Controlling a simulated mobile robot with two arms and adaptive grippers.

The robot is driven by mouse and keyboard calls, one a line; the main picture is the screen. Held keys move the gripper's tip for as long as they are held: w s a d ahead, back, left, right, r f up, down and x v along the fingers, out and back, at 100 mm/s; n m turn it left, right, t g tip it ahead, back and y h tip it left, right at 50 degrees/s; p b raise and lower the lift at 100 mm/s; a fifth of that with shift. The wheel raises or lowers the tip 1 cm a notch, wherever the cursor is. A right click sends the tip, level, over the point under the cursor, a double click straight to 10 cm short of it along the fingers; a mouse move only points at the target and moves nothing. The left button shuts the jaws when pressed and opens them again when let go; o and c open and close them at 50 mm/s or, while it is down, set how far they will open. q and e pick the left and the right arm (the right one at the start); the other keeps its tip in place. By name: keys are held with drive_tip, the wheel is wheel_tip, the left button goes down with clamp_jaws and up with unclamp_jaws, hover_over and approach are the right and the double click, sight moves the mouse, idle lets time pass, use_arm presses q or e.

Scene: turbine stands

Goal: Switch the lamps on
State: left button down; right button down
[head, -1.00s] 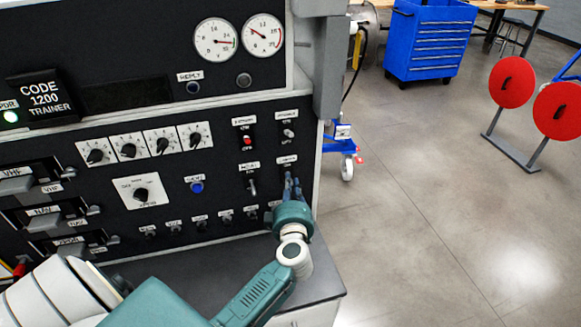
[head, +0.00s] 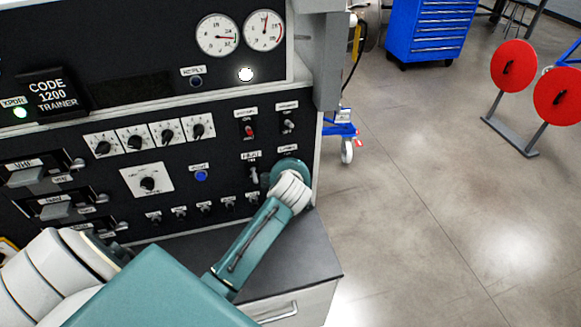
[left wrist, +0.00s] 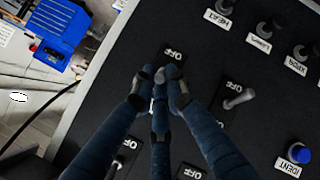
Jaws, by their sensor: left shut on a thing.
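My left gripper (left wrist: 160,90) is shut on a small toggle switch, its fingertips meeting around the lever beside an OFF label in the left wrist view. The lever is mostly hidden by the fingers. In the head view the teal and white wrist covers the gripper at the panel's lower right. A round lamp (head: 246,74) under the gauges glows white. The lamp (head: 196,81) left of it, under the REPLY label, is dark. A green lamp (head: 20,112) at the far left is lit. My right gripper is in no view.
Close by are another toggle (left wrist: 238,98), a blue button (left wrist: 298,154) and a row of small knobs (head: 205,207). A red-tipped switch (head: 249,131) sits above. Open floor lies to the right, with a blue tool cabinet (head: 430,30) and red discs (head: 513,66) on a stand.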

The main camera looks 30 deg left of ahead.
use_arm(q)
drive_tip(key=shift+s+d+f, duration=0.1)
drive_tip(key=shift+f, duration=0.2)
drive_tip(key=c, duration=1.9)
unclamp_jaws()
drive_tip(key=shift+c, duration=0.2)
drive_tip(key=shift+o, duration=0.7)
drive_tip(key=shift+r, duration=0.15)
drive_tip(key=v, duration=1.1)
drive_tip(key=shift+s+d+r, duration=0.2)
drive_tip(key=shift+d+r, duration=0.05)
